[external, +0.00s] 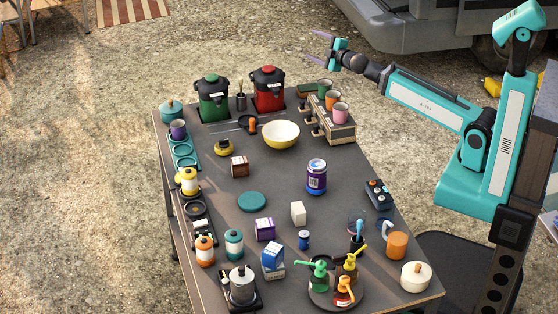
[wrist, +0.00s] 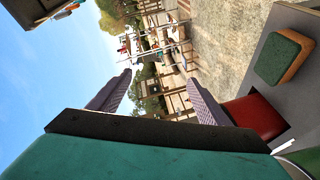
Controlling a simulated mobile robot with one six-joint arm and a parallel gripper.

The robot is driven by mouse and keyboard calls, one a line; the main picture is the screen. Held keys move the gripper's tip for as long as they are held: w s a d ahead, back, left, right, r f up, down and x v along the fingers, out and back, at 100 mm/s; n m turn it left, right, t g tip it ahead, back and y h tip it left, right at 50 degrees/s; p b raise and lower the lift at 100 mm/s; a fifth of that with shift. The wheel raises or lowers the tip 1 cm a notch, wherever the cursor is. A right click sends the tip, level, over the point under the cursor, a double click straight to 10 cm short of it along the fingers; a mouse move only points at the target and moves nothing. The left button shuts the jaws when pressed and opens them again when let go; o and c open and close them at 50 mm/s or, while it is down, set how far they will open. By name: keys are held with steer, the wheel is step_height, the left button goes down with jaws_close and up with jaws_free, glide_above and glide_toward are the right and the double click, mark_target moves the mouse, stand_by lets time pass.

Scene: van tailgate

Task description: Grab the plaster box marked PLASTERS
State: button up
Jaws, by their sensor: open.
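My gripper (external: 321,47) is open and empty, held high beyond the far right edge of the table. In the wrist view its two grey fingers (wrist: 155,98) are spread apart with nothing between them. No PLASTERS lettering is legible, so I cannot tell which box is the plaster box. Small boxes on the table include a white box (external: 298,212), a purple box (external: 265,229), a blue and white box (external: 273,255) and a brown box (external: 239,166). All stand well away from my gripper, and none shows in the wrist view.
A green-topped block (wrist: 284,57) shows in the wrist view. The table centre has bare patches.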

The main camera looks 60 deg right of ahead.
steer(key=w+a+r+m+y+p, duration=0.2)
steer(key=a+m+y+p, duration=0.5)
steer(key=a, duration=2)
steer(key=s+a+f+m+g+y+p, duration=0.1)
steer(key=s+a+m+y+p, duration=0.2)
steer(key=a, duration=0.7)
steer(key=s+a+f+m+y+p, duration=0.1)
steer(key=s+a+m+y+p, duration=0.2)
steer(key=a, duration=0.8)
steer(key=m+g+y+p, duration=0.4)
steer(key=m+g+p, duration=0.1)
steer(key=m, duration=0.9)
glide_above(300, 207)
steer(key=w+a, duration=0.2)
steer(key=a, duration=0.1)
step_height(300, 207, down, 10)
steer(key=f+m, duration=0.1)
steer(key=s+f, duration=0.1)
steer(key=f+m+g, duration=0.1)
steer(key=shift+s+d+m+p, duration=0.1)
steer(key=shift+s+m+p, duration=0.2)
steer(key=d+f+m, duration=0.1)
steer(key=f+m+p, duration=0.1)
steer(key=d+f+m+g, duration=0.1)
steer(key=shift+s+d+f, duration=0.2)
steer(key=shift+s+d, duration=0.1)
steer(key=shift+d+f+m+p, duration=0.3)
steer(key=shift+f+m, duration=0.05)
steer(key=shift+m, duration=0.15)
